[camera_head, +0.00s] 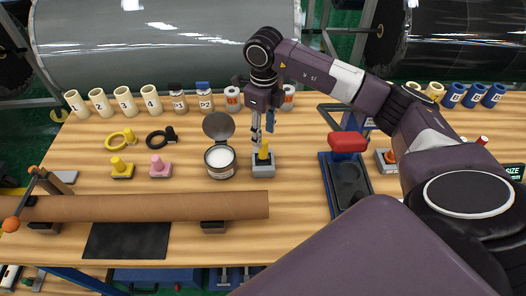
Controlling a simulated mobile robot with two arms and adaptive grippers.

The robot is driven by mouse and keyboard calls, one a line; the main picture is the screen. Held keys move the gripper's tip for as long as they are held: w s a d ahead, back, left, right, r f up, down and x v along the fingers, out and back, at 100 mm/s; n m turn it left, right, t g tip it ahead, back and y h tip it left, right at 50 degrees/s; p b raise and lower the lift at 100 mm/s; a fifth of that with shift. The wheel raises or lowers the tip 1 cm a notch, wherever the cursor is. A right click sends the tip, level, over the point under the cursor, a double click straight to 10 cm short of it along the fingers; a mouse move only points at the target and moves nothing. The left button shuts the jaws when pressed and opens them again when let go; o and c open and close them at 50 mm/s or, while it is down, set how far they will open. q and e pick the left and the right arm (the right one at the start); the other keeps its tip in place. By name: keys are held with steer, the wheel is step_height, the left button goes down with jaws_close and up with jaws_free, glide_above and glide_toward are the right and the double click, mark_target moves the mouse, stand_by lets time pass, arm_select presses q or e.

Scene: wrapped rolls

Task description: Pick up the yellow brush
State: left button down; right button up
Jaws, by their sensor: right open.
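The yellow brush (263,153) stands upright in a small grey block holder (263,168) near the middle of the table, just right of an open can. My right gripper (258,140) is open and points down right above the brush, its fingers close to the brush's top. I cannot tell whether the fingers touch it. The gripper partly covers the upper end of the brush. My left gripper is not in view.
An open can of white paste (220,160) with its lid raised stands close on the left. A brown cardboard tube (150,206) lies across the front. A red-handled press (347,142) stands to the right. Numbered cream cups (124,99) line the back.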

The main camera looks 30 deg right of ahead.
mark_target(263, 154)
steer(key=shift+s+a+f+p, duration=0.1)
steer(key=shift+a+f+p, duration=0.1)
steer(key=shift+p, duration=0.15)
steer(key=f, duration=0.1)
steer(key=f+p, duration=0.1)
steer(key=f, duration=0.1)
steer(key=f+p, duration=0.1)
steer(key=shift+w+d+f, duration=0.1)
steer(key=shift+w+f, duration=0.2)
steer(key=shift+f, duration=0.05)
steer(key=shift+s, duration=0.1)
steer(key=shift+c, duration=1.2)
jaws_close()
